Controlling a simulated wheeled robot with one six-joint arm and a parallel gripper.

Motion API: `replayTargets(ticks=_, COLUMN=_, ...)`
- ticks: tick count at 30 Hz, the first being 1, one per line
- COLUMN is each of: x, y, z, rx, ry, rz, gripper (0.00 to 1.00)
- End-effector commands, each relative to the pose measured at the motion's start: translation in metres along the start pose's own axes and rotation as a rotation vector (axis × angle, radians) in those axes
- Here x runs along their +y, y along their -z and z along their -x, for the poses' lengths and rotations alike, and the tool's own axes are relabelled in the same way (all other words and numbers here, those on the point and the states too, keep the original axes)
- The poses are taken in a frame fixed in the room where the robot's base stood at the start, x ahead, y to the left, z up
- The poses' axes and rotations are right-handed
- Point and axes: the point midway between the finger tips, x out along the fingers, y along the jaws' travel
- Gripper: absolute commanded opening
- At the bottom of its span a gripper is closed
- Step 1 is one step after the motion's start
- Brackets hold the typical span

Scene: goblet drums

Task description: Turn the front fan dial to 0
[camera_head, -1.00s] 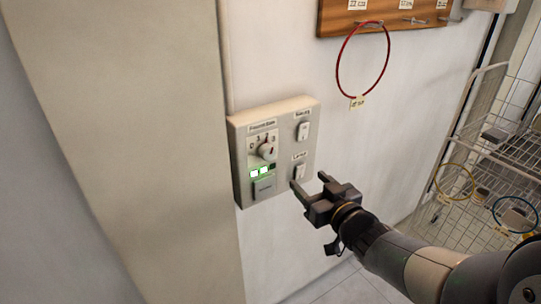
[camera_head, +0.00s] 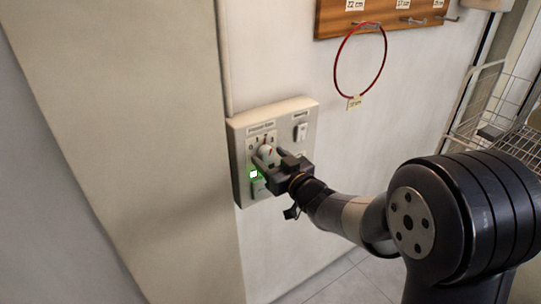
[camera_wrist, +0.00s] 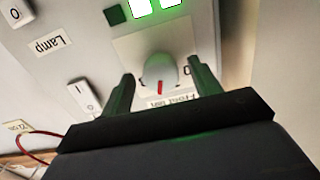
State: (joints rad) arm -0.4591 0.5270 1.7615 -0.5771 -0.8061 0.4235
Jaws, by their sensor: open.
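The front fan dial (camera_head: 265,151) is a round white knob on a pale plate in the beige wall panel (camera_head: 241,190). Its red pointer mark faces up toward the numbers in the head view, near the 2, though small. In the wrist view the dial (camera_wrist: 158,75) shows the red mark facing down, toward the upside-down fan label. A 0 is printed right of it there. My gripper (camera_head: 268,156) is open at the dial, with one finger on each side. The wrist view shows gaps between the knob and the fingers of my gripper (camera_wrist: 162,75).
A white rocker switch (camera_head: 301,131) is at the panel's upper right. Green-edged indicator lights (camera_wrist: 140,8) are on the panel. A red hoop (camera_head: 359,60) hangs above right. A wire rack (camera_head: 490,110) stands right.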

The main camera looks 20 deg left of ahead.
Motion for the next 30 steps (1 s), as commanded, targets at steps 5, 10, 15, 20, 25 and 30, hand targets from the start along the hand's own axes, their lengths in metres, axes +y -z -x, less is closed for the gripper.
replayTargets(ticks=5, x=-0.0001, y=-0.0005, z=-0.0054, rx=-0.001, ry=0.0, rz=0.0, gripper=0.59)
replayTargets(ticks=10, x=-0.0001, y=-0.0005, z=-0.0054, rx=0.0, ry=0.0, rz=0.0, gripper=0.59)
replayTargets(ticks=15, x=-0.0001, y=-0.0004, z=-0.0053, rx=0.0, ry=0.0, rz=0.0, gripper=0.48)
replayTargets(ticks=20, x=0.0, y=-0.0004, z=-0.0052, rx=0.0, ry=0.0, rz=0.0, gripper=0.35)
replayTargets(ticks=25, x=0.0, y=-0.0004, z=-0.0051, rx=0.0, ry=0.0, rz=0.0, gripper=0.21)
replayTargets(ticks=30, x=0.0, y=-0.0006, z=-0.0051, rx=0.0, ry=0.0, rz=0.002, gripper=0.15)
